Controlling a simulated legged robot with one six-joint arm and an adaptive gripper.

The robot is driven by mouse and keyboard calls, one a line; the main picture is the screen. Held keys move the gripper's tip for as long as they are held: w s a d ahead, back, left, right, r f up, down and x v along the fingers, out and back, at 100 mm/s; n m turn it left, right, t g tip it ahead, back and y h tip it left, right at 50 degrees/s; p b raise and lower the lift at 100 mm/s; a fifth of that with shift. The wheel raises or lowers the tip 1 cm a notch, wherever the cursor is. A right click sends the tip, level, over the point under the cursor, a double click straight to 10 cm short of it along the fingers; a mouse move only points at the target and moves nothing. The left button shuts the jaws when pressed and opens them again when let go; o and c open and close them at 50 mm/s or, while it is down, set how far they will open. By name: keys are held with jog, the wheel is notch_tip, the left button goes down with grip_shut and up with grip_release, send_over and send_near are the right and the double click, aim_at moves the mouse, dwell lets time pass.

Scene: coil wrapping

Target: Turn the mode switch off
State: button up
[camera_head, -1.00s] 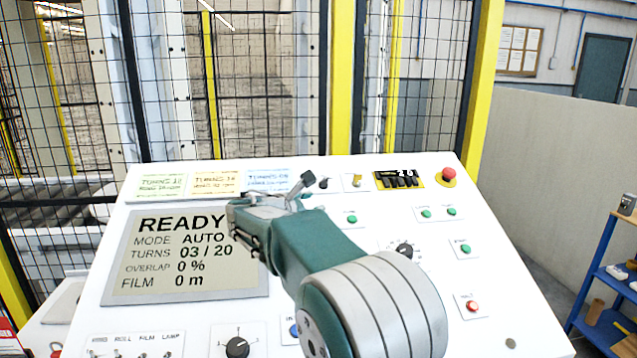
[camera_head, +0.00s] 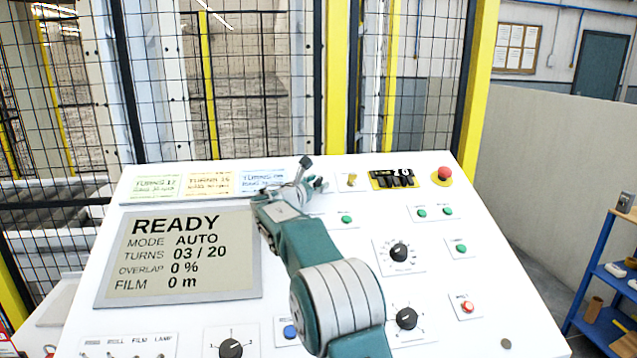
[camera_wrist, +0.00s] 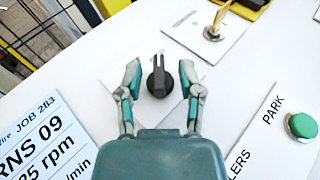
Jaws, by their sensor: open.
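A black rotary switch (camera_wrist: 158,80) on a white plate shows in the wrist view, its pointer toward the top of the picture. I take it as the mode switch; no label on it is readable. My gripper (camera_wrist: 160,72) is open, with one finger on each side of the knob and visible gaps between. I cannot tell how far above the panel the fingertips are. In the head view my gripper (camera_head: 312,174) is over the panel's upper middle and mostly hides this switch. The display (camera_head: 182,256) reads READY, MODE AUTO, TURNS 03 / 20.
A brass key switch (camera_head: 351,181) sits right of the knob. Job cards (camera_head: 209,184) lie to the left. Green buttons and other knobs lie lower. A mesh fence stands behind.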

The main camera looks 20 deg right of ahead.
jog(key=shift+w+d, duration=0.25)
jog(key=shift+d, duration=0.15)
jog(key=shift+a, duration=0.1)
